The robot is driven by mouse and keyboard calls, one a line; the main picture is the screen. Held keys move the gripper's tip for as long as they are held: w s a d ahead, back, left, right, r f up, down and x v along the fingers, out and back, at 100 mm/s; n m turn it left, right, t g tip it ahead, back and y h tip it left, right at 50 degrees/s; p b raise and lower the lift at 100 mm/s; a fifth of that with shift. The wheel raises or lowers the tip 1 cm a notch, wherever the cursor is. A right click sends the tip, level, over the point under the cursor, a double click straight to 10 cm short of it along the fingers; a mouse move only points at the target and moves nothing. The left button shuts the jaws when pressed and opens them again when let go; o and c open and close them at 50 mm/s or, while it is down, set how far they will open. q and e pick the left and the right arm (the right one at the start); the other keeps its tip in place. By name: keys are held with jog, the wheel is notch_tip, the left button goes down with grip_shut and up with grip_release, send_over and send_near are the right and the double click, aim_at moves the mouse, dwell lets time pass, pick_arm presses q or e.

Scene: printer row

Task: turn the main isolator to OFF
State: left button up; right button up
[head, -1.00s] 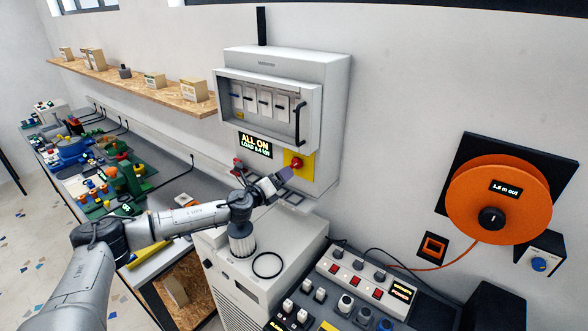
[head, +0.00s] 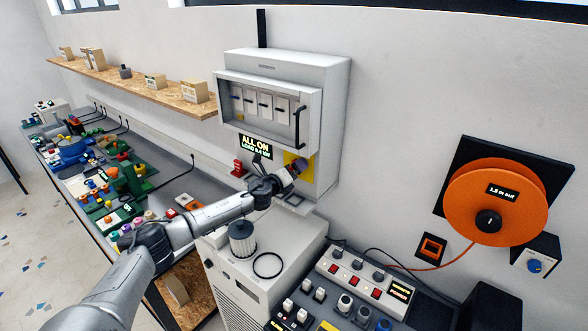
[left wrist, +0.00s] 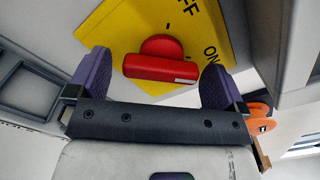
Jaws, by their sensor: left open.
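The main isolator is a red rotary knob (left wrist: 160,66) on a yellow plate (left wrist: 118,30) below the breaker cabinet. In the left wrist view its bar lies nearly level, with ON printed to the right and part of OFF above. My left gripper (head: 294,166) is at the plate in the head view and hides most of the knob there. In the left wrist view the open purple fingers (left wrist: 155,80) stand on either side of the knob, with gaps visible on both sides. My right gripper is not in view.
The grey cabinet (head: 333,110) has a windowed door with a black handle above the isolator. A white machine (head: 225,262) with a cylindrical filter (head: 242,238) stands below my left arm. A control desk (head: 345,295) and an orange reel (head: 470,220) are to the right.

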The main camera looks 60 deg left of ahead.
pick_arm(q)
jog(key=shift+w, duration=0.3)
jog(key=c, duration=0.9)
